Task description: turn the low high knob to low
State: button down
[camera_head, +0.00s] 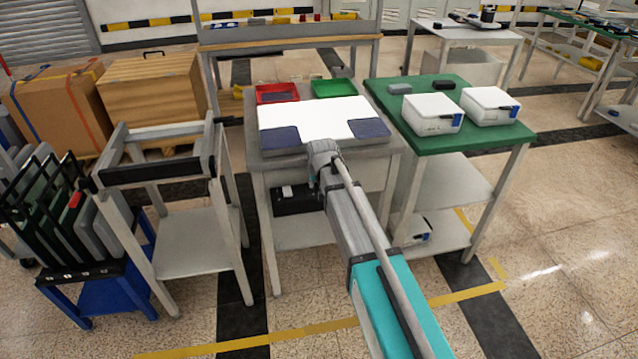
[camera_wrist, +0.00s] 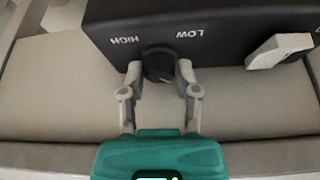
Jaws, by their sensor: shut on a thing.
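The low high knob (camera_wrist: 158,62) is a round black dial on the front of a black box (camera_wrist: 225,28). In the wrist view the words HIGH and LOW appear upside down, HIGH at the knob's upper left and LOW at its upper right. My gripper (camera_wrist: 158,70) has one finger on each side of the knob and is shut on it. A small pale mark shows near the knob's lower edge; I cannot tell which setting it stands at. In the head view the black box (camera_head: 290,204) sits under the tabletop, and my arm hides the knob.
A white lever (camera_wrist: 280,52) sticks out of the box right of the knob in the wrist view. Above the box is a table with a white sheet (camera_head: 310,117), a red tray (camera_head: 277,93) and a green tray (camera_head: 335,88). A green-topped table (camera_head: 455,142) stands right.

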dwell(0.8)
jog(key=shift+c, duration=1.7)
grip_release()
jog(key=shift+c, duration=0.2)
